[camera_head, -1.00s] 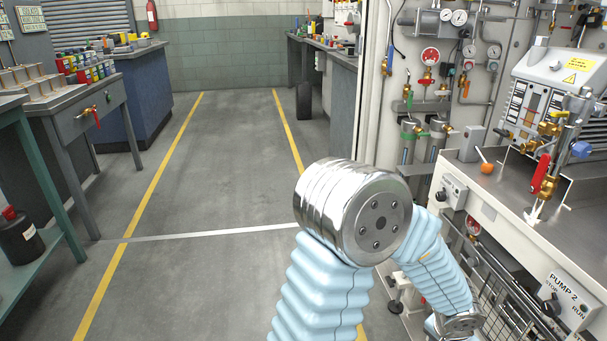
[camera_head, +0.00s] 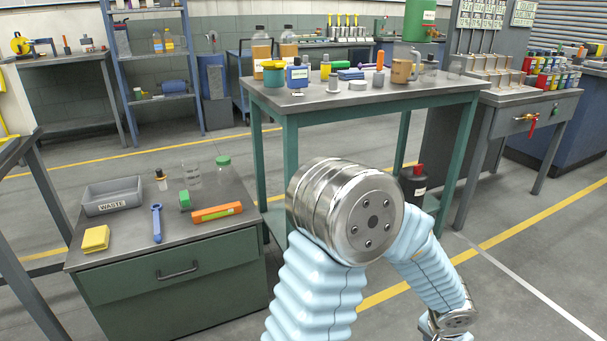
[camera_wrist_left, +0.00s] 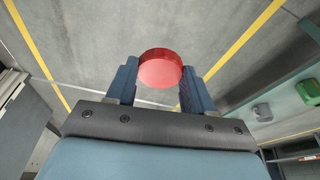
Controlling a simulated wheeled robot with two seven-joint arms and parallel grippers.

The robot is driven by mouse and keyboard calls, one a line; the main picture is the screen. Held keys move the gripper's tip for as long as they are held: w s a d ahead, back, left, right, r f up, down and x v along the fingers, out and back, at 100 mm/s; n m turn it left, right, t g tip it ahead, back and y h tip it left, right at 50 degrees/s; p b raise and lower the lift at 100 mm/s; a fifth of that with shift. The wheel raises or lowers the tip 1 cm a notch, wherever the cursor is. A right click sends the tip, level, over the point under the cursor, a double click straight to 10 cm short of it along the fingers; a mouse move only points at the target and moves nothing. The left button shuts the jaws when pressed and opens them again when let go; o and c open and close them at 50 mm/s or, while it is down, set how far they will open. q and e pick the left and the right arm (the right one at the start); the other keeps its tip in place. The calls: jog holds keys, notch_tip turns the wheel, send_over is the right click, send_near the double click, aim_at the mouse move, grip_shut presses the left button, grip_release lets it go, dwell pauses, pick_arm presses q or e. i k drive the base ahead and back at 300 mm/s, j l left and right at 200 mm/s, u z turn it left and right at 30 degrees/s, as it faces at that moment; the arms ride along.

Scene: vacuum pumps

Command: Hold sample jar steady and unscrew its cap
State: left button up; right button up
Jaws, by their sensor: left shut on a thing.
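In the left wrist view my left gripper (camera_wrist_left: 158,88) is shut on a red round thing (camera_wrist_left: 160,70) with a flat top, like a cap. Whether a jar body is below it is hidden. In the head view a clear jar with a green lid (camera_head: 223,168) stands upright at the back of the green cabinet top. Which of these is the sample jar I cannot tell. Neither gripper shows in the head view.
The green cabinet (camera_head: 130,245) also holds a grey WASTE tray (camera_head: 112,196), a yellow sponge (camera_head: 96,239), a blue wrench (camera_head: 157,224) and an orange box (camera_head: 217,212). A green-legged table (camera_head: 330,108) behind it is crowded with bottles. Floor is free at right.

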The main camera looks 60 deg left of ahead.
aim_at(455, 70)
jog(key=i+j+u, duration=0.2)
jog(key=u, duration=0.15)
jog(key=i+j+u, duration=0.1)
jog(key=i+u, duration=0.6)
